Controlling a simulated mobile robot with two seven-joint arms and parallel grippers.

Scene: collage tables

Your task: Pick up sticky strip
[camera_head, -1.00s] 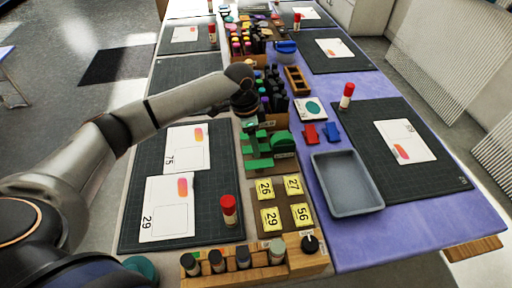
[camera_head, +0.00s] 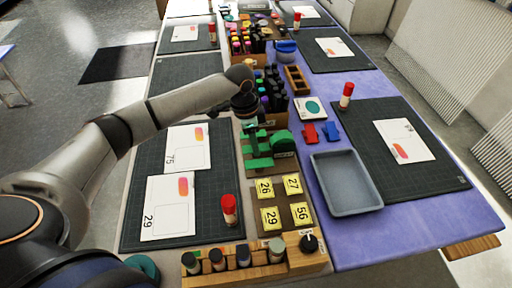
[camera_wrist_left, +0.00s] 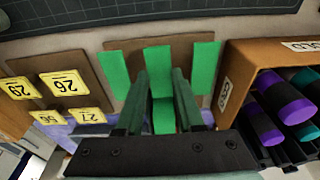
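Green sticky strips lie side by side on a brown board; in the left wrist view I see a left strip (camera_wrist_left: 114,74), a middle strip (camera_wrist_left: 158,62) and a right strip (camera_wrist_left: 204,68). In the head view the strips (camera_head: 259,163) are in the middle of the table, partly covered by my arm. My left gripper (camera_wrist_left: 161,82) is open, its two fingers apart on either side of the middle strip's line. Green also shows between the fingers; I cannot tell whether they touch it. My right gripper is out of view.
Yellow number cards (camera_head: 270,217) sit on a brown board near the strips. A wooden box of markers (camera_wrist_left: 270,85) stands close beside my left gripper. A glue stick (camera_head: 229,209), a wooden bottle rack (camera_head: 250,262) and a grey tray (camera_head: 345,182) stand nearer the front.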

